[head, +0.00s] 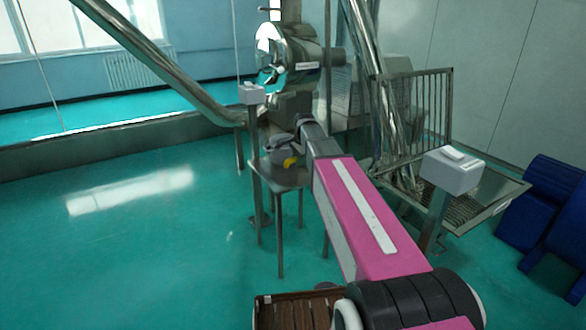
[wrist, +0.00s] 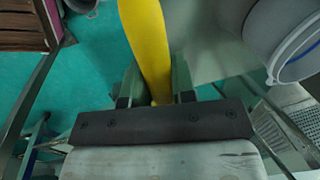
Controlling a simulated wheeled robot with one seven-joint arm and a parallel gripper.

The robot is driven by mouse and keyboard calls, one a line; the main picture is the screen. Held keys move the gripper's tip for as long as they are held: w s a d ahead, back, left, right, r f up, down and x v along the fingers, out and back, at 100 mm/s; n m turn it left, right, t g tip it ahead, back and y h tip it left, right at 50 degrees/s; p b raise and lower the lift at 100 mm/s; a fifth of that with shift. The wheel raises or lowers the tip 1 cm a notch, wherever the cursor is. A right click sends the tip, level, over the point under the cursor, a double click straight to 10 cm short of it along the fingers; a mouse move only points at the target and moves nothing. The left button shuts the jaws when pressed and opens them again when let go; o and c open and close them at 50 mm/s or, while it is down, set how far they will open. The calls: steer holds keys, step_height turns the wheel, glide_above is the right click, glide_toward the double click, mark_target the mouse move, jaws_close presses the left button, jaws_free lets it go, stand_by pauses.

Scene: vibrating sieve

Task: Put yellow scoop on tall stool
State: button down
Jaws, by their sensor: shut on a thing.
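The yellow scoop (head: 290,161) shows as a small patch at my gripper (head: 284,148), at the end of my extended pink arm. In the wrist view, the long yellow scoop (wrist: 146,40) runs between the two dark fingers of my gripper (wrist: 156,92), which is shut on it. The tall stool (head: 268,177), grey metal with thin legs, stands under the gripper in the head view. A flat grey surface (wrist: 208,50), seemingly its top, lies beside and behind the scoop in the wrist view. I cannot tell whether the scoop touches it. The scoop's far end is cut off.
A round grey container (wrist: 285,38) is at the upper right of the wrist view. A brown slatted crate (head: 290,312) is on the floor near me. A steel machine (head: 290,55), a railing (head: 418,105) and a control box post (head: 452,172) stand around the stool. Floor at left is clear.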

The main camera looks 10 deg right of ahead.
glide_above(303, 174)
steer(key=f, duration=0.7)
steer(key=shift+s+d, duration=0.1)
steer(key=shift+s, duration=0.1)
steer(key=shift+f, duration=2)
steer(key=shift+f, duration=0.1)
steer(key=c, duration=0.9)
jaws_free()
steer(key=shift+c, duration=0.2)
step_height(303, 174, up, 12)
steer(key=s+d, duration=0.1)
steer(key=s, duration=0.1)
steer(key=s+f+n, duration=0.4)
steer(key=s+f, duration=0.2)
steer(key=s, duration=0.5)
steer(key=s+f+n+g, duration=0.1)
steer(key=s+f+n, duration=0.4)
steer(key=s, duration=0.7)
steer(key=s+f+n+g, duration=0.1)
steer(key=s+f+n, duration=0.3)
steer(key=s+f, duration=0.3)
steer(key=s+a, duration=0.1)
steer(key=s, duration=0.4)
steer(key=shift+s+f+h, duration=0.15)
steer(key=shift+h, duration=0.25)
